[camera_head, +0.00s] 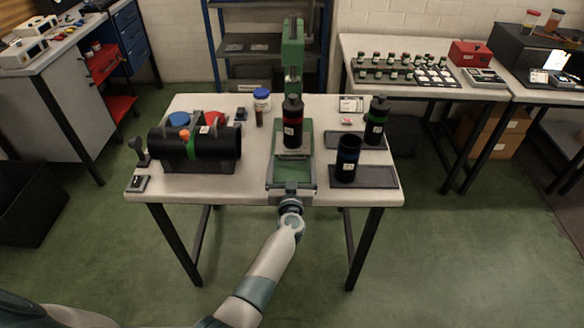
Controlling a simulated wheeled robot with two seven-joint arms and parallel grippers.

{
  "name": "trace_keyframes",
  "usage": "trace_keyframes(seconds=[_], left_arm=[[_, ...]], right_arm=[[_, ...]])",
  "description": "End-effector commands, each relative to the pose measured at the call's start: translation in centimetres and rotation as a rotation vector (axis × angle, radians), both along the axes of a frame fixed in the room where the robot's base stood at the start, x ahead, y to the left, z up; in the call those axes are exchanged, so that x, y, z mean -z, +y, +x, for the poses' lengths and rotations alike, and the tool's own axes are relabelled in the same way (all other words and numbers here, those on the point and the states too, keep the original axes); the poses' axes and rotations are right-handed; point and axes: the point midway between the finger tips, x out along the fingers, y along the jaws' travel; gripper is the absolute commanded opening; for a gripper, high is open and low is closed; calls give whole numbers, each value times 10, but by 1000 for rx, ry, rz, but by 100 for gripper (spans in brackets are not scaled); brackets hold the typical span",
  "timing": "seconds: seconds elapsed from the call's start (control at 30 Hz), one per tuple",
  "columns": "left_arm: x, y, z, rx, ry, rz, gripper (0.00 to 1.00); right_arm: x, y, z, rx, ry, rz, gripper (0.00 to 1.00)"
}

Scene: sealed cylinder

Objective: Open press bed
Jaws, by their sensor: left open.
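The green press (292,48) stands at the middle of the table. Its bed (280,178) is a green base with a pale plate on top. A black cylinder with a red band (293,130) stands upright on that plate, under the press head. My left arm comes in from the bottom left, and my left gripper (292,190) is at the front end of the bed, at the table's front edge. It is open; its fingers are small here, and I cannot tell whether they touch the bed. My right gripper is out of view.
A horizontal black cylinder with a green band (218,146) lies in a holder at left. Floor in front is clear.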

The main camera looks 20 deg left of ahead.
Motion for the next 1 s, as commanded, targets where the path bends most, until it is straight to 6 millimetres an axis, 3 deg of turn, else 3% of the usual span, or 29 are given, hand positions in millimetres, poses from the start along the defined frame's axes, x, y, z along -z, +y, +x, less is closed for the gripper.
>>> trace_keyframes(seconds=[0.23,0.4,0.5,0.73,1.0], left_arm=[[0,0,0,0,0,0,90],[0,0,0,0,0,0,50],[0,0,0,0,0,0,31],[-2,-2,-7,-1,1,-1,32],[-2,-10,-36,-1,4,-1,32]], right_arm=[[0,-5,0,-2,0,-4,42],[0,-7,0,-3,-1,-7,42],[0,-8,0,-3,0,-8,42],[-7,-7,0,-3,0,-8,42],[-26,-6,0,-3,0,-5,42]])
